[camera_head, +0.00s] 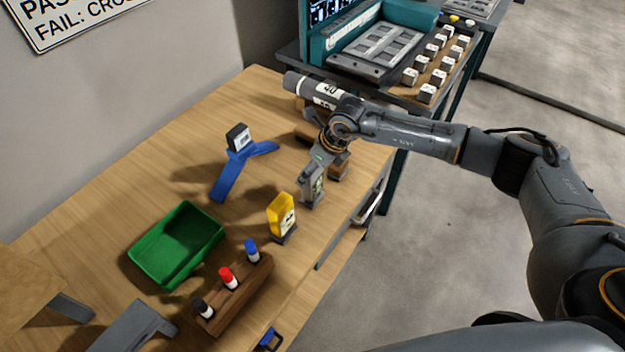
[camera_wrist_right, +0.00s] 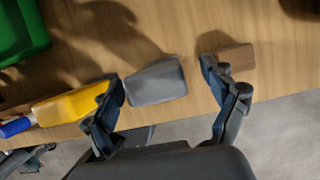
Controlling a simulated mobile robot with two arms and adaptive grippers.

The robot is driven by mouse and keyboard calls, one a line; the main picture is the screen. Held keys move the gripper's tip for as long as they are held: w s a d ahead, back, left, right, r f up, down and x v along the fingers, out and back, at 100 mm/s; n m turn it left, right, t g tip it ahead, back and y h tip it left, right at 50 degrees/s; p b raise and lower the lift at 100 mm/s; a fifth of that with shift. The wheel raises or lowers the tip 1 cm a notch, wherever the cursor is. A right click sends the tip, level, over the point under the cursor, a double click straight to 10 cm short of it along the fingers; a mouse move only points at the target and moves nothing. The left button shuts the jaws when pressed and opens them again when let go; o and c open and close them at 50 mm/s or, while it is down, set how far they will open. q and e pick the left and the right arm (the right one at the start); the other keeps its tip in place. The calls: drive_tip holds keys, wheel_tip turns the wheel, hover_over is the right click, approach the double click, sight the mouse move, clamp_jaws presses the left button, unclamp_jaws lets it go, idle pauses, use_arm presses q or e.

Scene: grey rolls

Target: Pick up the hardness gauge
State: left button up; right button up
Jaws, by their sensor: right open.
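A grey block-like device (camera_head: 312,190), which looks like the hardness gauge, stands near the table's front edge. In the right wrist view its grey top (camera_wrist_right: 155,82) lies between the spread fingers, with a gap towards the right finger. My right gripper (camera_wrist_right: 168,95) is open over it and holds nothing. In the head view my right gripper (camera_head: 318,168) reaches down from above and partly hides the device. A small blue and black part (camera_head: 268,340) at the bottom edge looks like a fingertip of my left gripper; its opening cannot be seen.
A yellow device (camera_head: 282,215) stands close on the left. A rack (camera_head: 235,295) with markers, a green tray (camera_head: 150,257) and a blue stand (camera_head: 232,175) are further left. A grey roll (camera_head: 300,85) lies behind my right wrist; a wooden block (camera_wrist_right: 238,57) is beside the right finger.

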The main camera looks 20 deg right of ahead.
sight(312, 194)
drive_tip(key=p+x, duration=0.1)
drive_tip(key=x, duration=0.3)
drive_tip(key=shift+s+a+f, duration=0.15)
drive_tip(key=shift+a+f, duration=0.05)
drive_tip(key=shift+c, duration=0.2)
drive_tip(key=c, duration=1.4)
